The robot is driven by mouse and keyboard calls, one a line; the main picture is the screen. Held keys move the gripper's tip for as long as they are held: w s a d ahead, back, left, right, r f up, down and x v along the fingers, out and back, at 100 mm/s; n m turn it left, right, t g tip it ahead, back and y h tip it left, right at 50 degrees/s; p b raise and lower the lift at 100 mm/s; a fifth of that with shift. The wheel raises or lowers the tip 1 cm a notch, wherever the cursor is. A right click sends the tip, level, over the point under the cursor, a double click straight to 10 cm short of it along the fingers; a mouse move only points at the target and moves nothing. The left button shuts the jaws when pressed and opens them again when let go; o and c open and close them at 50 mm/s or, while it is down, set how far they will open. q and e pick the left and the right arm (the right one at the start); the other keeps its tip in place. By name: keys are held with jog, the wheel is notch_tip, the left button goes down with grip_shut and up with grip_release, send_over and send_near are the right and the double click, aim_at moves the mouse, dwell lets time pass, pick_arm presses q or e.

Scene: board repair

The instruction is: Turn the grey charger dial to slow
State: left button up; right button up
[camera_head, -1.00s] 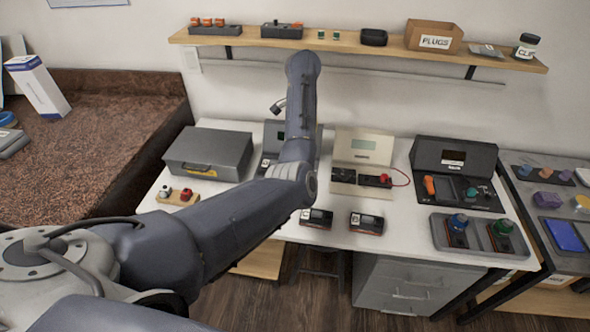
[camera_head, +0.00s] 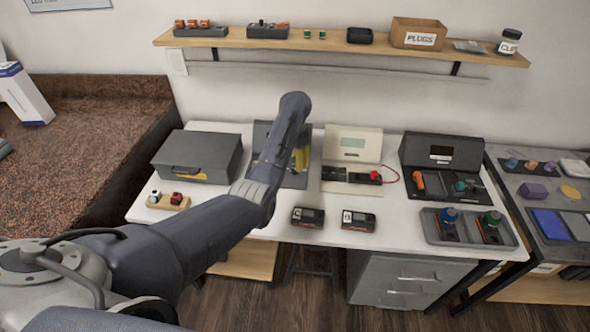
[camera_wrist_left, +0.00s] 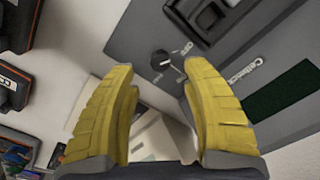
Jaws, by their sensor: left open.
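The grey charger (camera_head: 262,135) stands at the back of the white table, partly hidden by my left arm in the head view. In the left wrist view its grey panel (camera_wrist_left: 215,25) fills the upper right, with a dark green screen (camera_wrist_left: 285,92). My left gripper (camera_head: 299,160) has yellow fingers at the charger. In the left wrist view the open gripper (camera_wrist_left: 158,74) has its fingertips on either side of the dial; contact is not clear.
A beige charger (camera_head: 352,145) stands right of the grey one, a dark station (camera_head: 440,153) further right. A grey case (camera_head: 203,155) is at left. Two dark packs (camera_head: 308,216) (camera_head: 358,220) lie at the front edge. The shelf (camera_head: 340,45) runs above.

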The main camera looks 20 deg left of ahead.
aim_at(295, 171)
pick_arm(q)
jog(key=shift+f, duration=2.3)
jog(key=shift+c, duration=0.3)
grip_shut()
